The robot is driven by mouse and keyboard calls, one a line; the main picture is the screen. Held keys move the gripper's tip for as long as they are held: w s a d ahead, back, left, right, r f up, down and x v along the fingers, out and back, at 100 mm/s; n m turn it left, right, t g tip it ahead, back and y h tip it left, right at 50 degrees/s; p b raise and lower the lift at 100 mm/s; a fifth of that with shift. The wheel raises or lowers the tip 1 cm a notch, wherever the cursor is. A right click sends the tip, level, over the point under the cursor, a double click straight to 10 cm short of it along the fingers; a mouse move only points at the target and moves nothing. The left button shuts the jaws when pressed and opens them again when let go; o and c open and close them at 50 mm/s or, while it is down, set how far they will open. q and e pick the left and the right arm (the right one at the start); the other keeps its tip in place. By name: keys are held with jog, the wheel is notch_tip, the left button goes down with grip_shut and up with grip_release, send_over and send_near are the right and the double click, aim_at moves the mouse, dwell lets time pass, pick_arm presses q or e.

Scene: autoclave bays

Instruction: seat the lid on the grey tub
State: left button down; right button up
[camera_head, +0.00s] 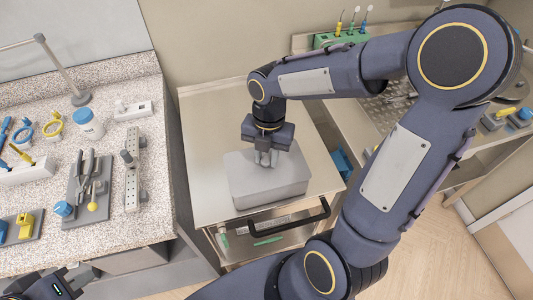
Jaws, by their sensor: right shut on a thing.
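The grey tub (272,195) stands on the steel top of a small cart in the middle of the head view. The grey lid (245,170) is over the tub's opening and covers it. Lid and tub are nearly the same grey, so I cannot tell whether a small gap stays between them. My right gripper (266,158) points down at the middle of the lid and is shut on it; the fingers hide the grip. Part of my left gripper (45,288) shows at the bottom left corner, away from the tub; its fingertips are not clear.
The cart (215,120) has free steel top behind the tub and a black handle (285,223) in front. A speckled counter (110,235) at left holds tools, a white jar (88,124) and a power strip (132,170). A green rack (340,38) stands behind my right arm.

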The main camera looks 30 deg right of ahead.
jog(key=o, duration=1.6)
jog(key=shift+c, duration=0.2)
jog(key=shift+r+p, duration=3.2)
jog(key=shift+r, duration=0.35)
jog(key=shift+s+r+m, duration=0.15)
jog(key=shift+m, duration=0.25)
jog(key=s+r+m+t+y, duration=0.1)
jog(key=s+m, duration=0.3)
jog(key=m, duration=0.5)
jog(key=s+r+m+t+y+b, duration=0.1)
jog(key=s+r+m+t, duration=0.1)
jog(key=m, duration=0.7)
jog(key=s+a+r+m+t+b, duration=0.1)
jog(key=s+m+t, duration=0.2)
jog(key=m, duration=0.6)
jog(key=s, duration=0.2)
jog(key=shift+s+r+t+y, duration=0.3)
jog(key=shift+r+y, duration=0.05)
jog(key=shift+y, duration=0.05)
